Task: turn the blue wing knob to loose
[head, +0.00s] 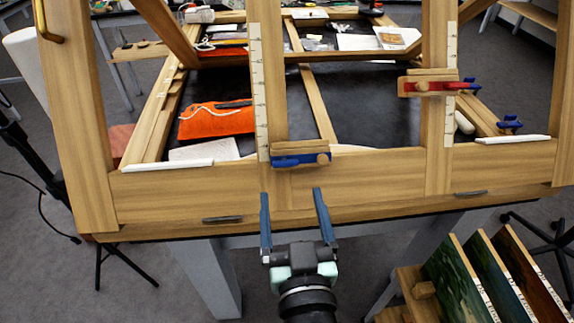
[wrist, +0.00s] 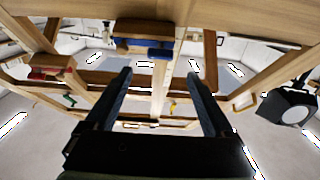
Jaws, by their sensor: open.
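A blue wing knob (head: 296,160) sits with a wooden block on the lower rail of a wooden frame, at the foot of the left upright. It shows in the wrist view (wrist: 147,48) above and slightly left of the middle of my fingertips. My gripper (head: 291,192) is open and empty, its two dark blue fingers pointing at the frame. In the head view it lies just below the blue knob, apart from it. In the wrist view my gripper (wrist: 159,73) has nothing between its fingers.
A red wing knob (head: 432,87) sits on the right upright, and another blue fitting (head: 510,124) lies farther right. An orange cloth (head: 216,119) lies behind the frame. Painted panels (head: 500,275) stand in a rack at lower right. The wide lower rail (head: 370,178) spans the front.

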